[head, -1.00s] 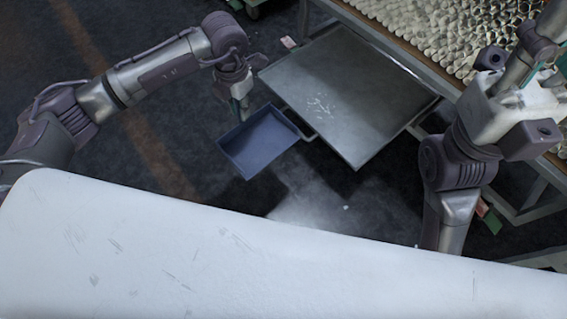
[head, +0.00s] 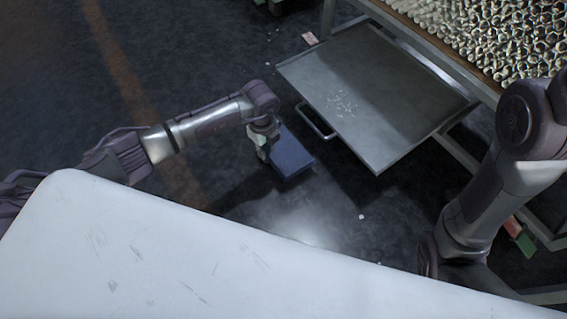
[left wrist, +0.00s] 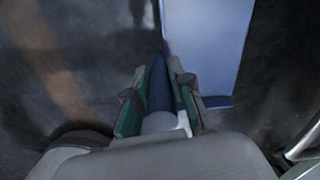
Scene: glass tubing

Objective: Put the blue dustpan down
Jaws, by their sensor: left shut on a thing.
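The blue dustpan (head: 291,153) is low over the dark floor in the head view, left of the metal tray. I cannot tell whether it touches the floor. Its flat pan (left wrist: 205,45) fills the upper right of the left wrist view. My left gripper (head: 264,150) is at the dustpan's left end. In the left wrist view my left gripper (left wrist: 158,88) is shut on the dustpan's dark blue handle, with a finger on each side. My right arm shows at the right of the head view, but its gripper is out of view.
A metal tray (head: 375,110) with a handle (head: 316,125) and a few small shards on it sticks out from under a rack of glass tubes (head: 480,35). A red and green object (head: 519,236) lies at the lower right. Open dark floor (head: 190,60) lies to the left.

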